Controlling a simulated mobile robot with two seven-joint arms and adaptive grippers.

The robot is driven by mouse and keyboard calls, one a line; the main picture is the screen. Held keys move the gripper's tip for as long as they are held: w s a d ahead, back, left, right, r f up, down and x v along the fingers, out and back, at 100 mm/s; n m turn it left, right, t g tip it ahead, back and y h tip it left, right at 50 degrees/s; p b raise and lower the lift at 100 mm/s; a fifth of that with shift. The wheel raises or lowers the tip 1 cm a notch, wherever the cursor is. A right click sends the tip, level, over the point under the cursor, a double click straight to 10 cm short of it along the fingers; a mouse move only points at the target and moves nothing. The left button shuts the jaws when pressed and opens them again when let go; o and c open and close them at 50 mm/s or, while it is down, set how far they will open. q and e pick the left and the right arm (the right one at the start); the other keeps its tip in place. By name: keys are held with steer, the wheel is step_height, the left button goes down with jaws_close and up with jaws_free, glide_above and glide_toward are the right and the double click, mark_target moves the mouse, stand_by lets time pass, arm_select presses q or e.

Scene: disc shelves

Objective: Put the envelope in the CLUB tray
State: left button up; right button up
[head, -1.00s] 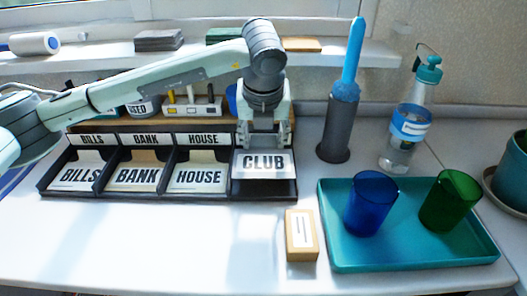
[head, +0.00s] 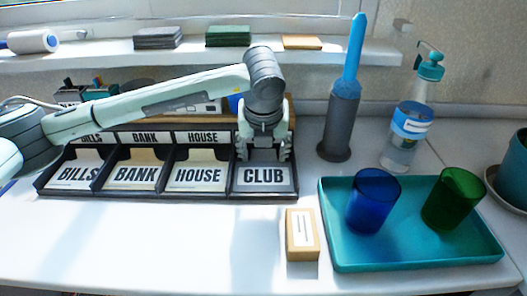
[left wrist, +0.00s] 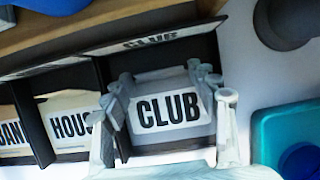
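The white envelope (head: 264,177) marked CLUB lies in the CLUB tray (head: 266,197), the rightmost compartment of the dark rack. It lies level with the other envelopes in the row. My left gripper (head: 264,155) is above its back part, fingers spread and pointing down. In the left wrist view, the open fingers of the gripper (left wrist: 168,120) stand to either side of the envelope (left wrist: 170,112), with the CLUB label facing up between them. The back label of the tray is partly visible there. My right gripper is in no view.
Envelopes marked BILLS (head: 78,176), BANK (head: 136,176) and HOUSE (head: 199,177) fill the other compartments. A teal tray (head: 420,255) with blue and green cups, a small box (head: 302,236), a grey holder (head: 339,125) and a bottle (head: 408,135) stand nearby. The front left table is clear.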

mark_target(264, 178)
arm_select(q)
steer(key=shift+o, duration=0.7)
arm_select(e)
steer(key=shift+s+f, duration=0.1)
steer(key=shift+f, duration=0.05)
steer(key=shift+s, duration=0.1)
arm_select(q)
steer(key=shift+r, duration=0.1)
steer(key=shift+v, duration=0.85)
steer(key=v, duration=1)
steer(key=shift+r, duration=0.2)
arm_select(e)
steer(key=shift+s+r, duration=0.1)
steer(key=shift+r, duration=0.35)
arm_select(q)
steer(key=shift+s, duration=0.1)
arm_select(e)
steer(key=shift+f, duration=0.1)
